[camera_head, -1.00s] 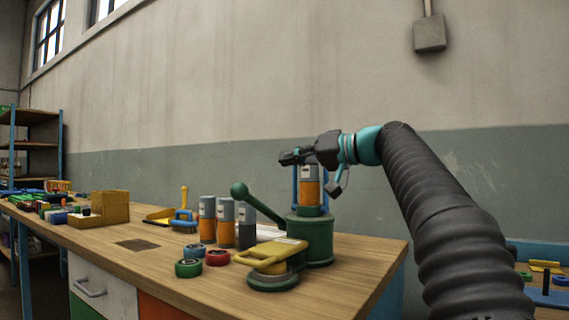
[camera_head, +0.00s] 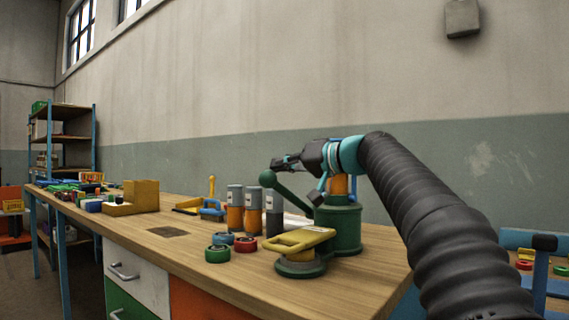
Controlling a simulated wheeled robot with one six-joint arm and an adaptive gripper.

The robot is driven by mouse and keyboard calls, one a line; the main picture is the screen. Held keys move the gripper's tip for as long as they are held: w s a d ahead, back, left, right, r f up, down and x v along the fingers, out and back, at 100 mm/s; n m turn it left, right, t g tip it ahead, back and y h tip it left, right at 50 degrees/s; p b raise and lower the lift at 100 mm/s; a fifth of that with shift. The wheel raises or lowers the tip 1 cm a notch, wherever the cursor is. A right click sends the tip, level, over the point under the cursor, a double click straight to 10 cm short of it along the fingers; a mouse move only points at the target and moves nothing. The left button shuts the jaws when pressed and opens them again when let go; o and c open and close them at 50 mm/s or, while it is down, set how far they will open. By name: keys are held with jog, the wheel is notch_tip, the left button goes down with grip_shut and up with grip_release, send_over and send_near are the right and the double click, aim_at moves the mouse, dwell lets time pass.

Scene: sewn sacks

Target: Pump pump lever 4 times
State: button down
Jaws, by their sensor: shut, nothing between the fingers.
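The pump is a green cylinder body (camera_head: 338,228) on the wooden bench near its right end. Its green pump lever (camera_head: 290,191) slants up to the left and ends in a round green knob (camera_head: 267,178). My gripper (camera_head: 276,164) is shut and empty. It points left, just above and behind the knob in the picture; I cannot tell whether it touches the knob. My wrist covers the upper part of the pump, where a bit of orange and blue shows.
A yellow-handled tool on a green round base (camera_head: 299,241) stands in front of the pump. Several canisters (camera_head: 253,210) and tape rolls (camera_head: 218,253) stand to its left. A cardboard box (camera_head: 142,197) is farther left. The bench front between is clear.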

notch_tip(320, 180, down, 6)
jog(key=s+a+n+b, duration=0.2)
jog(key=b, duration=0.6)
jog(key=shift+s+f+h, duration=0.25)
jog(key=shift+s+h, duration=0.05)
jog(key=shift+s, duration=0.1)
jog(key=shift+f, duration=0.1)
jog(key=r+p, duration=0.1)
jog(key=d+r+p, duration=0.1)
jog(key=r, duration=0.1)
jog(key=r+p, duration=0.1)
jog(key=r, duration=0.1)
jog(key=shift+w+d+p, duration=0.15)
jog(key=shift+d+p, duration=0.15)
jog(key=shift+p, duration=0.05)
jog(key=b+v, duration=0.1)
jog(key=v, duration=0.8)
jog(key=shift+s+d, duration=0.2)
jog(key=shift+s, duration=0.05)
